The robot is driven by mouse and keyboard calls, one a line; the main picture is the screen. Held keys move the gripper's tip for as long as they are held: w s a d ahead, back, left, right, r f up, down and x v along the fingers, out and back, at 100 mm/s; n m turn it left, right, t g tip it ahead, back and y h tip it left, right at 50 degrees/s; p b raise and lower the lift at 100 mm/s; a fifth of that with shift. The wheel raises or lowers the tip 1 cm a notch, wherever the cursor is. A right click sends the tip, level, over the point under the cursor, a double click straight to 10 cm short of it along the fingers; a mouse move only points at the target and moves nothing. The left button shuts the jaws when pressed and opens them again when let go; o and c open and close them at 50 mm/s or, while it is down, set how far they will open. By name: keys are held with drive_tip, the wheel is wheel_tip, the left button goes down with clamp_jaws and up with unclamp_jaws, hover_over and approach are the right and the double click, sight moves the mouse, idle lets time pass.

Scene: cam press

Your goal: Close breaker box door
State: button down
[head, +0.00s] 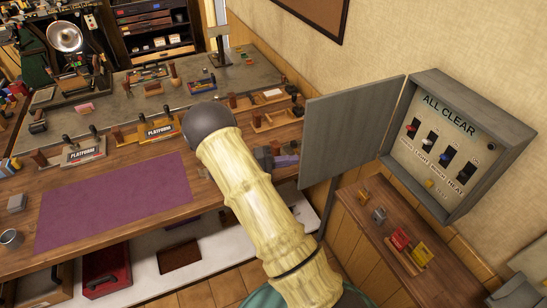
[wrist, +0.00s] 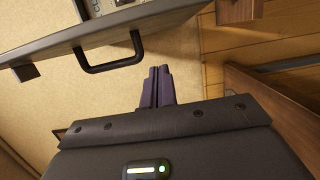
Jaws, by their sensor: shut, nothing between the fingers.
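The grey breaker box (head: 498,155) hangs on the wall at the right of the head view, with several switches under the words "ALL CLEAR". Its grey door (head: 350,130) stands wide open to the left. In the wrist view a grey panel (wrist: 60,48), which looks like this door, crosses the upper left with a black bar handle (wrist: 110,67). My gripper (wrist: 158,72) has its purple fingers together and empty, just right of the handle's end. Contact cannot be told. In the head view my gripper (head: 287,160) is partly hidden behind my arm, left of the door's lower edge.
A wooden workbench (head: 215,195) with a purple mat (head: 115,203) and "PLATFORM" blocks fills the left. A low wooden cabinet (head: 375,252) with small red and yellow parts stands below the box. The wall is close behind the door.

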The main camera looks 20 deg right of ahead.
drive_tip(key=s+p, duration=0.1)
drive_tip(key=s, duration=0.1)
drive_tip(key=s+d+p, duration=0.1)
drive_tip(key=s, duration=0.1)
drive_tip(key=shift+s, duration=0.1)
drive_tip(key=shift+s+f, duration=0.1)
idle(0.4)
